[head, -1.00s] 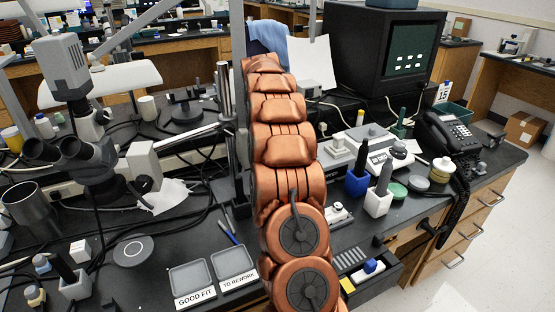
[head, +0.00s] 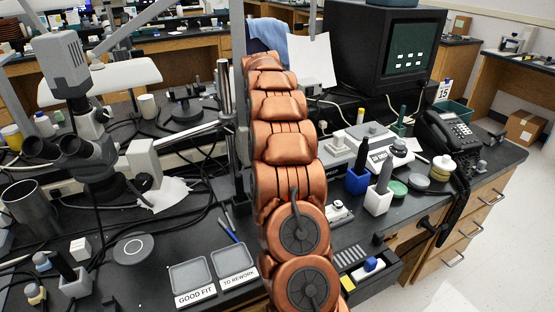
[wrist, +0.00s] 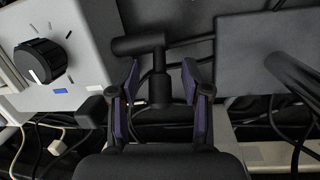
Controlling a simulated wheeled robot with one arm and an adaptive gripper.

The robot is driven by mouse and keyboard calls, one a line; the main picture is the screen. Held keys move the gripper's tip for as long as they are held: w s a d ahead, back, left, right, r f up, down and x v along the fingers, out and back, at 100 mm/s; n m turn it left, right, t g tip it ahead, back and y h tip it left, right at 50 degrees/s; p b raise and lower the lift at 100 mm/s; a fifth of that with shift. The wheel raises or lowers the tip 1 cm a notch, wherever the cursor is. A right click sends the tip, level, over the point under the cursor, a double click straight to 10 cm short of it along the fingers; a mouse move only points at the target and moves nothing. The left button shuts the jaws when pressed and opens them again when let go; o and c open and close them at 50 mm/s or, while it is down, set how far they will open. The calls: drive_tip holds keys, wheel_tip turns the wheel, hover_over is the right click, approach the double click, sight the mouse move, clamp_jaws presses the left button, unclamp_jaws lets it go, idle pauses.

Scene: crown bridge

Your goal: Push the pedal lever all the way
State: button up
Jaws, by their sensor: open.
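In the wrist view a black T-shaped lever (wrist: 158,88) stands at the middle, with a round crossbar at its top; it looks like the pedal lever. My gripper (wrist: 160,72) is open, with one purple-padded finger on each side of the lever's stem. I see gaps between the fingers and the stem, and nothing is gripped. The lever's lower end is hidden behind the gripper body. In the head view my copper arm fills the middle, and neither the gripper nor the lever can be made out there.
In the wrist view a grey box with a black knob (wrist: 41,61) is at left, a dark panel (wrist: 250,55) at right, and cables run below. In the head view the black bench holds a microscope (head: 75,100), a monitor (head: 385,60), a telephone (head: 447,138) and two labelled trays (head: 190,277).

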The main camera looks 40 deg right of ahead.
drive_tip(key=shift+t+b, duration=0.3)
drive_tip(key=shift+s+a+r+t+h+b, duration=0.1)
drive_tip(key=shift+s+r+t+h+b, duration=0.15)
drive_tip(key=shift+t+b, duration=0.7)
drive_tip(key=shift+s+a+r+t+h+b, duration=0.1)
drive_tip(key=shift+s+t+h+b, duration=0.35)
drive_tip(key=shift+b, duration=0.75)
drive_tip(key=shift+s+a+t+b, duration=0.1)
drive_tip(key=shift+s+t+b, duration=0.15)
drive_tip(key=shift+t+b, duration=0.7)
drive_tip(key=shift+s+a+r+t+h+b, duration=0.1)
drive_tip(key=shift+s+r+t+h+b, duration=0.1)
drive_tip(key=shift+t+h+b, duration=0.25)
drive_tip(key=w+p+v, duration=0.1)
drive_tip(key=v, duration=0.7)
drive_tip(key=s+a+r+n+p, duration=0.1)
drive_tip(key=s+a+p, duration=0.2)
drive_tip(key=a, duration=0.5)
drive_tip(key=s+a+r+n+g+y+p, duration=0.1)
drive_tip(key=s+a+r+p, duration=0.1)
drive_tip(key=a, duration=0.5)
drive_tip(key=s+a+r+n+g+y+p, duration=0.1)
drive_tip(key=s+a+r+p, duration=0.1)
drive_tip(key=a+p, duration=0.3)
drive_tip(key=shift+s+a, duration=0.9)
drive_tip(key=shift+a, duration=0.95)
drive_tip(key=shift+y, duration=0.25)
